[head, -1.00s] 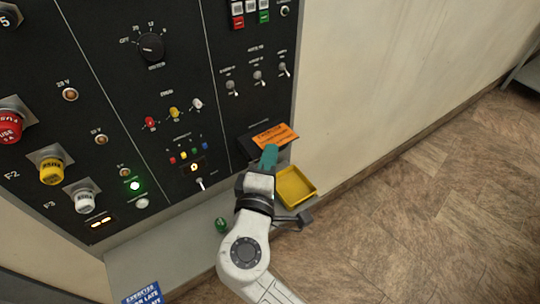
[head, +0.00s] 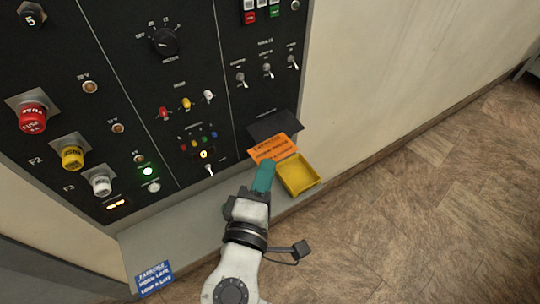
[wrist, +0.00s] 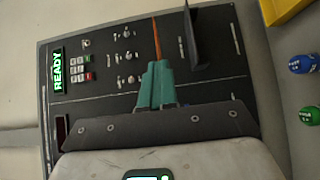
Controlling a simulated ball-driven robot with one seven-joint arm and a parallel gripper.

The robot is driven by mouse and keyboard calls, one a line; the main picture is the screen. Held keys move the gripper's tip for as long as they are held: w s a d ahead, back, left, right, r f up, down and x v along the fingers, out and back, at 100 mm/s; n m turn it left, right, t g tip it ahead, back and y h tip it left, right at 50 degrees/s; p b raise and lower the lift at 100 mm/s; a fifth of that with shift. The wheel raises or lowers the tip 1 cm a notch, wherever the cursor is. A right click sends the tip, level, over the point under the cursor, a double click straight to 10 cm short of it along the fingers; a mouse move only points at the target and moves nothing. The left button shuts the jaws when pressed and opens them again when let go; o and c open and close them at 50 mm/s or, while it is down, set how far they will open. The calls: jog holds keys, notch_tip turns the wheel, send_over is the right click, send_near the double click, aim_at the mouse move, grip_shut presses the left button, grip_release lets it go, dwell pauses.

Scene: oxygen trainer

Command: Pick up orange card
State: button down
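The orange card (head: 272,148) has dark printing and stands out in front of the black card holder (head: 275,125) on the panel. In the wrist view the card (wrist: 157,38) is a thin orange edge rising from between my teal fingertips. My gripper (head: 266,166) is shut on the card's lower edge. The fingers also show closed together in the wrist view (wrist: 157,68). The card is apart from the black holder (wrist: 194,45) in the wrist view.
A yellow tray (head: 298,176) sits on the grey ledge (head: 190,235), just right of my fingers. Toggle switches (head: 267,71) stand out from the panel above. A blue card (head: 154,278) lies at the ledge's left. A blue knob-like object (wrist: 303,64) and a green one (wrist: 310,115) show in the wrist view.

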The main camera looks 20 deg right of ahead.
jog(key=s+a, duration=0.1)
jog(key=s+a+r+p, duration=0.1)
jog(key=s+a+r, duration=0.1)
jog(key=s, duration=0.1)
